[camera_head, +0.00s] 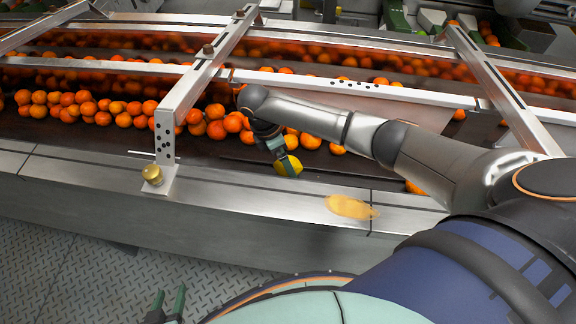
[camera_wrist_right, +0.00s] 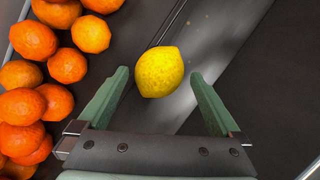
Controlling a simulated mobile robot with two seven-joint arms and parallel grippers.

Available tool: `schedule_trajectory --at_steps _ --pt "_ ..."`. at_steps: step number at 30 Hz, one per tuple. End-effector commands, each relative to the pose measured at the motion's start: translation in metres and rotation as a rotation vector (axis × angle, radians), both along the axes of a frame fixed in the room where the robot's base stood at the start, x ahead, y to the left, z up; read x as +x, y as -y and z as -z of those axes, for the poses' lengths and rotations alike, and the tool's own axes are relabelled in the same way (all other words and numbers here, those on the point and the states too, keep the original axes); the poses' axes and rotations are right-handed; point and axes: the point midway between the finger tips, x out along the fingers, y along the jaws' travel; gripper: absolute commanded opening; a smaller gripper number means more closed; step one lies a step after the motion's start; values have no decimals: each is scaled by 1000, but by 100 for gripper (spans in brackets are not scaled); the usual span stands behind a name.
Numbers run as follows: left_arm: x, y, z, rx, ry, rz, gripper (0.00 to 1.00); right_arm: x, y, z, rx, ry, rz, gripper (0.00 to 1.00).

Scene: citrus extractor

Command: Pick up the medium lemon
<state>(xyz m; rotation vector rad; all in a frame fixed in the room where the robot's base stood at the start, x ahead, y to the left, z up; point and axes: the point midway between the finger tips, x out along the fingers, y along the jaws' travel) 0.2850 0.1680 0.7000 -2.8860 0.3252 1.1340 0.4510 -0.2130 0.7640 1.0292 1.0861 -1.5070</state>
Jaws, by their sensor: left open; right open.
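The yellow lemon (camera_head: 288,166) lies on the dark belt near its front edge. In the right wrist view the lemon (camera_wrist_right: 160,72) sits between the fingertips of my right gripper (camera_wrist_right: 160,76), with a gap on each side. The right gripper is open, its green fingers pointing at the lemon from above. I cannot tell how far the tips are above the belt. In the head view my right arm partly hides this gripper. My left gripper (camera_head: 169,300) is open and empty at the bottom, over the floor and away from the belt.
Many oranges (camera_head: 103,113) lie along the belt, with a cluster (camera_wrist_right: 38,105) left of the right gripper. A metal bracket (camera_head: 190,95) crosses the belt to the left. A yellowish patch (camera_head: 350,207) lies on the metal front ledge (camera_head: 240,190). Bare belt surrounds the lemon's right side.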

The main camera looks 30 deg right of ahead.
Motion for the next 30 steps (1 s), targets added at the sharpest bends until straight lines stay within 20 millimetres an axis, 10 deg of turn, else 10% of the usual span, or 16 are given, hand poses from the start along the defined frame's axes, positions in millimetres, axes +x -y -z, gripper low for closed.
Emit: schedule_trajectory --at_steps 11,30 --pt "0 0 1 1 1 1 50 -3 3 13 -1 0 0 100" --pt "1 0 0 0 3 1 50 -3 3 13 -1 -1 0 28"
